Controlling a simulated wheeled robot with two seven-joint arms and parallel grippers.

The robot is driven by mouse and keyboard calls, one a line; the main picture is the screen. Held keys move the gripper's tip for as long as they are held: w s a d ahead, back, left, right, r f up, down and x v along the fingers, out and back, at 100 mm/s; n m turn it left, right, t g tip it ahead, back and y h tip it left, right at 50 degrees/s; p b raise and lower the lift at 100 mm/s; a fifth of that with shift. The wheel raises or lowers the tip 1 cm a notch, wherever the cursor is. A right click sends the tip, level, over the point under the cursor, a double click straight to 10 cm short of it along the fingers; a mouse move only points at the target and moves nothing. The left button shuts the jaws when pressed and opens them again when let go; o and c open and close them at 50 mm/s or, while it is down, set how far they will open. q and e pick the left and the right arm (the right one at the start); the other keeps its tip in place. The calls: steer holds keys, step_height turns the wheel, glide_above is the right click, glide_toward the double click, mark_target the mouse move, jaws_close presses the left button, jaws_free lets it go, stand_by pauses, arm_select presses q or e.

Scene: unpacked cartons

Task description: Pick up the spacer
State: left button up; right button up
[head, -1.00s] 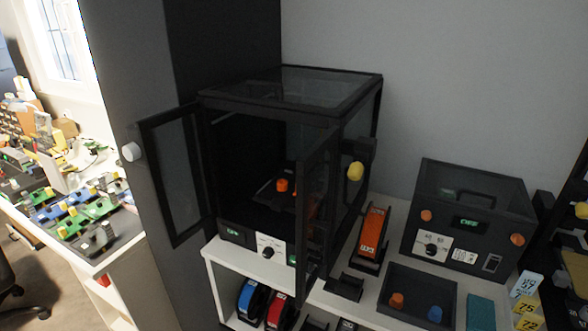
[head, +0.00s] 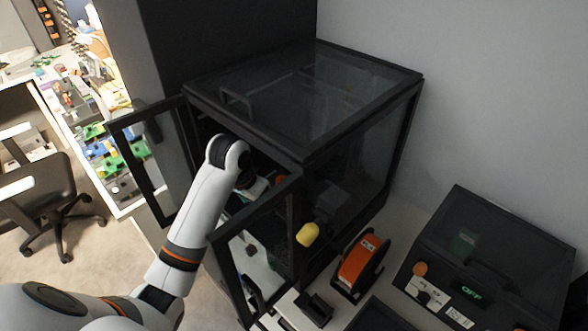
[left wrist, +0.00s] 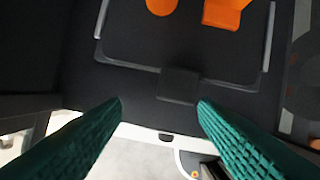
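My left arm comes in from the left in the head view and reaches through the open front of the dark enclosure (head: 375,110). In the left wrist view my left gripper (left wrist: 159,105) is open, its teal fingers apart with nothing between them. Ahead of it lies a black plate (left wrist: 130,45) with a small front tab (left wrist: 178,84). A rounded orange piece (left wrist: 161,6) and an orange block (left wrist: 224,12) are on the plate, both cut off by the frame's top. I cannot tell which one is the spacer. My right gripper is not in view.
The enclosure's left glass door (head: 145,160) and right door (head: 225,280) stand open on either side of my arm. An orange spool (head: 358,262) and a dark box (head: 490,250) stand to the right.

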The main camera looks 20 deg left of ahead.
mark_target(281, 179)
arm_select(q)
steer(key=w, duration=0.1)
steer(key=w+p, duration=0.1)
steer(key=w, duration=0.1)
steer(key=w+d, duration=0.1)
steer(key=shift+w+r+p, duration=0.3)
steer(key=shift+r, duration=0.05)
steer(key=shift+w+f, duration=0.1)
steer(key=shift+w, duration=0.3)
steer(key=w, duration=0.1)
steer(key=w+p, duration=0.1)
steer(key=w, duration=0.1)
steer(key=shift+d+r, duration=0.2)
steer(key=shift+w+d+f+p, duration=0.1)
steer(key=shift+w+f+p, duration=0.2)
steer(key=shift+w, duration=0.25)
steer(key=shift+w+d+f+p, duration=0.1)
steer(key=shift+w+f+p, duration=0.1)
steer(key=shift+w+p, duration=0.3)
steer(key=shift+w+f, duration=0.1)
steer(key=shift+f, duration=0.15)
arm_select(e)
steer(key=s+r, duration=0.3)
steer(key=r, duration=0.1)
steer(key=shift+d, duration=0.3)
arm_select(q)
steer(key=c, duration=1)
